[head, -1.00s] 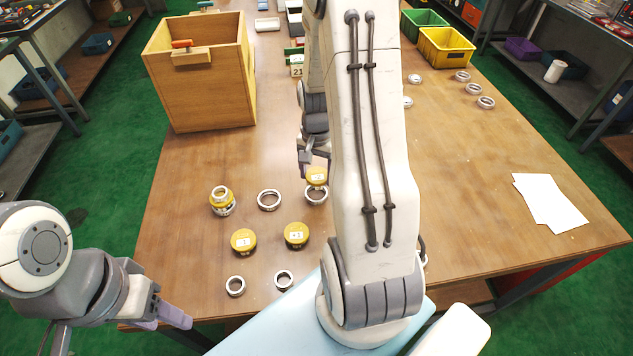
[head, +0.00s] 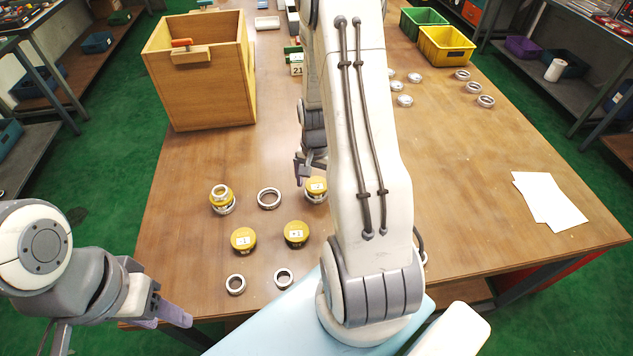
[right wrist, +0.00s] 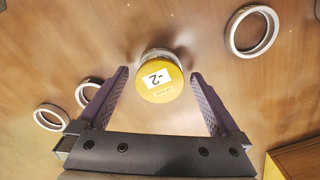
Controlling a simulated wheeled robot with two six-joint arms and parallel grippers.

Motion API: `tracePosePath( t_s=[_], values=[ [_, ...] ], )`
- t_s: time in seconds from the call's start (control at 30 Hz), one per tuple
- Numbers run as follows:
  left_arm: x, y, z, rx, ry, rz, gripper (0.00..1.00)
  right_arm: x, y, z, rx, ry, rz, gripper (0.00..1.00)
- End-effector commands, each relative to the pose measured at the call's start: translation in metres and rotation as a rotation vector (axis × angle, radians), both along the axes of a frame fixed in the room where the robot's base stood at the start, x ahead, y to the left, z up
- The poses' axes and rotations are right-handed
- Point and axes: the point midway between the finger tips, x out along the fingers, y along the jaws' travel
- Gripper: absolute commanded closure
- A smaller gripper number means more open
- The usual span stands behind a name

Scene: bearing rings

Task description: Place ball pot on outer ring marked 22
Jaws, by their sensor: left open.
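A yellow-topped ball pot (head: 316,185) rests on a metal outer ring (head: 313,199), mostly covered by it, near my right arm. In the right wrist view the pot (right wrist: 160,83) shows a white label reading "-2", and some metal shows behind its edge. My right gripper (right wrist: 159,73) is open, its purple fingers apart on either side of the pot with gaps. In the head view this gripper (head: 305,172) is just behind the pot, partly hidden by my arm. My left gripper (head: 172,316) is open and empty at the table's front left. No mark 22 is legible.
Two yellow pots (head: 242,239) (head: 296,234) stand in front. A stacked pot and ring (head: 222,200), a bare ring (head: 269,199) and two small rings (head: 235,285) (head: 284,278) lie nearby. A wooden box (head: 205,95) stands behind left.

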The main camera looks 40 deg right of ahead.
Motion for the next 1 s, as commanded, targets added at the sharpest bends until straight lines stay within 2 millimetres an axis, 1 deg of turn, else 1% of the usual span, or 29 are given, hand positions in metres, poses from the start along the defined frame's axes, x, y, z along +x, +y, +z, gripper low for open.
tracePosePath(
  t_s=[0.13,0.17,0.23,0.37,0.5,0.6,0.7,0.83,1.0],
  values=[
    [0.0,0.0,0.004,0.0,0.0,0.0,0.5,0.0,0.0,0.006,0.0,-0.001,0.0,0.0],
    [0.0,0.0,0.002,0.0,0.0,0.0,0.5,0.001,0.0,0.008,-0.001,-0.003,0.0,0.0],
    [0.0,0.0,0.002,0.0,0.0,0.0,0.5,0.001,-0.001,0.017,-0.002,-0.005,0.0,0.0],
    [0.0,0.0,0.001,0.0,0.0,0.0,0.5,0.002,-0.001,0.043,-0.004,-0.007,0.0,0.0],
    [0.0,0.0,0.001,0.0,0.0,0.0,0.5,0.001,-0.001,0.075,-0.003,-0.006,0.0,0.0],
    [0.0,0.0,0.001,0.0,0.0,0.0,0.5,0.001,-0.001,0.094,-0.003,-0.006,0.0,0.0],
    [0.0,0.0,0.001,0.0,0.0,0.0,0.5,0.001,-0.001,0.109,-0.002,-0.003,0.0,0.0],
    [0.0,0.0,0.001,0.0,0.0,0.0,0.5,0.0,-0.001,0.12,-0.001,-0.002,0.0,0.0],
    [0.0,0.0,0.001,0.0,0.0,0.0,0.5,0.0,0.0,0.124,0.0,0.0,0.0,0.0]
  ],
)
